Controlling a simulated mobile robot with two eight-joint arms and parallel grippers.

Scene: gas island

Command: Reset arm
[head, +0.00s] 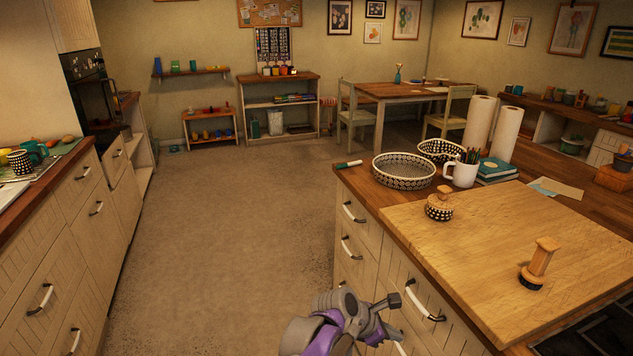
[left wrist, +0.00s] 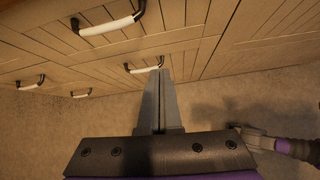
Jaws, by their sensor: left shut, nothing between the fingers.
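My left gripper (head: 394,318) is low in the head view, in front of the island's drawers and close to their white-and-black handles. In the left wrist view its two grey fingers (left wrist: 161,100) lie together, shut and empty. They point toward a drawer front with a white handle (left wrist: 143,64); I cannot tell whether they touch it. The island (head: 400,275) has a light wooden board (head: 500,235) on its top. My right gripper is not in the head view. Part of my own purple and grey body shows at the right of the left wrist view.
On the island top are two patterned baskets (head: 404,171), a white mug (head: 461,174) with pencils, paper towel rolls (head: 505,133) and two wooden knobbed tools (head: 439,205). Cabinets (head: 75,215) line the left wall. The floor (head: 220,215) between is clear.

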